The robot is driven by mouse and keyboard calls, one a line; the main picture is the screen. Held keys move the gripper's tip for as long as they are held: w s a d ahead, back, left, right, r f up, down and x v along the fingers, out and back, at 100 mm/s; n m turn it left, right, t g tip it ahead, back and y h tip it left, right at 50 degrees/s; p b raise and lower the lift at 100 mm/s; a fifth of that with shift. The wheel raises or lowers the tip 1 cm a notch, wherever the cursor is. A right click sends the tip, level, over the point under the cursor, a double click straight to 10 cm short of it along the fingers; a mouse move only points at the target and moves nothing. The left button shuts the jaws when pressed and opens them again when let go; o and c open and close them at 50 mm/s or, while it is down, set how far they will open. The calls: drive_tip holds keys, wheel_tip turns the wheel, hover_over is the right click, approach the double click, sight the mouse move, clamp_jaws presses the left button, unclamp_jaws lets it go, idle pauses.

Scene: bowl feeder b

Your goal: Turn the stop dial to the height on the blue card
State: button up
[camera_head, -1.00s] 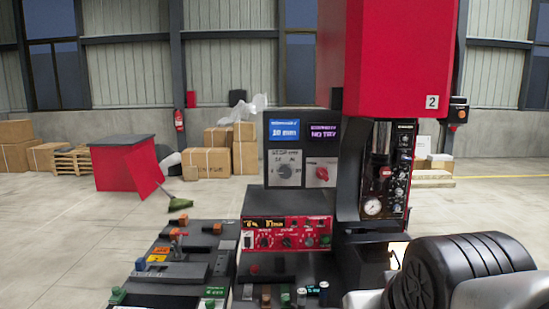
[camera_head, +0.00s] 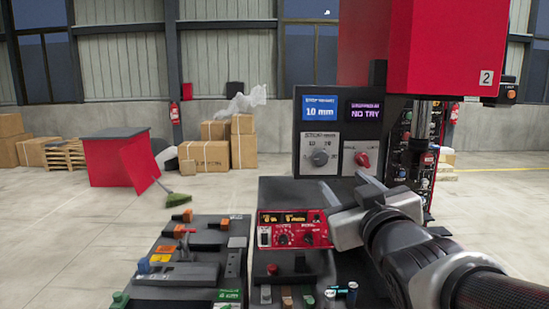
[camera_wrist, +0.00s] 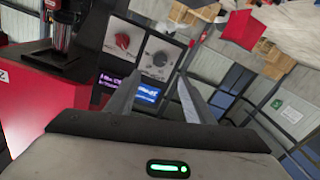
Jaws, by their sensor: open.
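The blue card (camera_head: 319,113) reads "10 mm" on the upper left of the dark panel. Below it the stop dial (camera_head: 319,157), a round grey knob, sits on a white plate with small scale marks. The exact pointer setting is too small to read. The dial also shows in the wrist view (camera_wrist: 160,59), beyond the fingertips, with part of the blue card (camera_wrist: 148,93) between the fingers. My gripper (camera_head: 348,186) is open and empty, below and in front of the panel, apart from the dial.
A red knob (camera_head: 362,159) is right of the dial, under a dark display (camera_head: 366,113) reading "NO TRY". A red control box (camera_head: 291,229) stands below the panel. A red machine housing (camera_head: 446,45) overhangs at right. A bench of small controls (camera_head: 194,272) lies at left.

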sight(322, 161)
drive_tip(key=w, duration=1)
drive_tip(key=w+a, duration=0.1)
drive_tip(key=w, duration=0.4)
drive_tip(key=shift+p, duration=0.35)
drive_tip(key=shift+s, duration=0.1)
drive_tip(key=shift+c, duration=0.3)
drive_tip(key=c, duration=1)
drive_tip(key=shift+f, duration=0.1)
